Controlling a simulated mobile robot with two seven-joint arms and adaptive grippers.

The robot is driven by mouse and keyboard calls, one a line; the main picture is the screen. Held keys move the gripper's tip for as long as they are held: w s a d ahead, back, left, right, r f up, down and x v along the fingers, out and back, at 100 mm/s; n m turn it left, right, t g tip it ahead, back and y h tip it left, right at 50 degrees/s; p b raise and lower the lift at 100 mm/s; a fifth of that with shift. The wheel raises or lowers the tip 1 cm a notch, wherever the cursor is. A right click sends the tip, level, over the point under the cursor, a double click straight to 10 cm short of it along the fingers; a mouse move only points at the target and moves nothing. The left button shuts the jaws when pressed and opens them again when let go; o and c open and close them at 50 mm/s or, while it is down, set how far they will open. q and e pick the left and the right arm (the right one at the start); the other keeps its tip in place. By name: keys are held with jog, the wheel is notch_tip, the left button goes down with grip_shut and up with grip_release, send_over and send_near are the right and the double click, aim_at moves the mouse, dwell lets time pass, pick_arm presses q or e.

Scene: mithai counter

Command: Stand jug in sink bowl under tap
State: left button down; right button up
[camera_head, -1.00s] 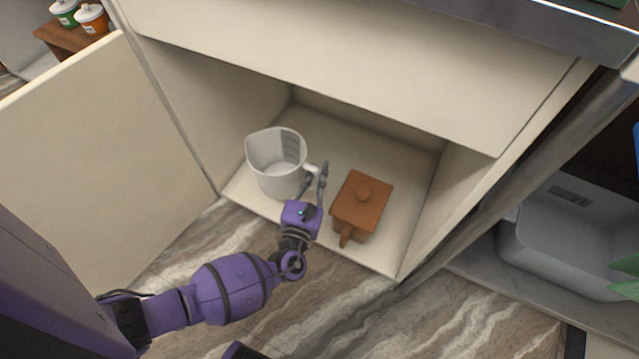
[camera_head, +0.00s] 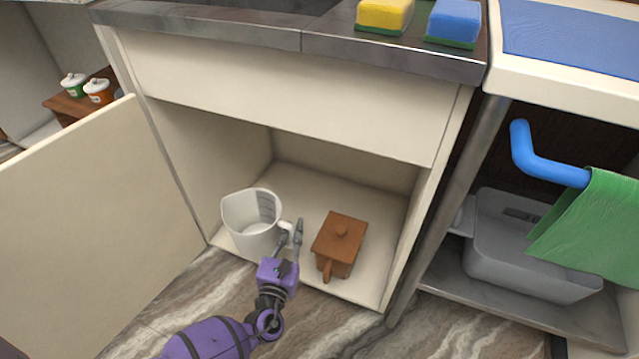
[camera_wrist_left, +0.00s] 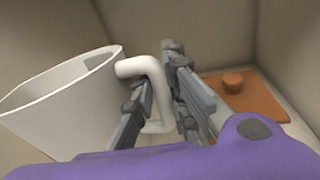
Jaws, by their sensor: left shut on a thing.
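A white jug (camera_head: 247,222) with grey measure marks inside stands upright in the open cabinet under the counter. It also shows at the left of the left wrist view (camera_wrist_left: 60,100). My left gripper (camera_head: 292,236) is shut on the jug's handle, on the jug's right side; in the wrist view its fingers (camera_wrist_left: 158,100) lie on both sides of the handle (camera_wrist_left: 156,75). The jug appears to rest on the cabinet floor. The sink bowl and tap are not clearly in view. My right gripper is not in view.
A brown lidded box with a handle (camera_head: 340,240) stands close right of my left gripper. The open cabinet door (camera_head: 85,230) is at left. The counter edge (camera_head: 390,57) with yellow (camera_head: 384,15) and blue (camera_head: 455,22) sponges is above. A grey tub (camera_head: 520,255) sits at right.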

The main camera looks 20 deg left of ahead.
pick_arm(q)
jog(key=shift+r, duration=0.15)
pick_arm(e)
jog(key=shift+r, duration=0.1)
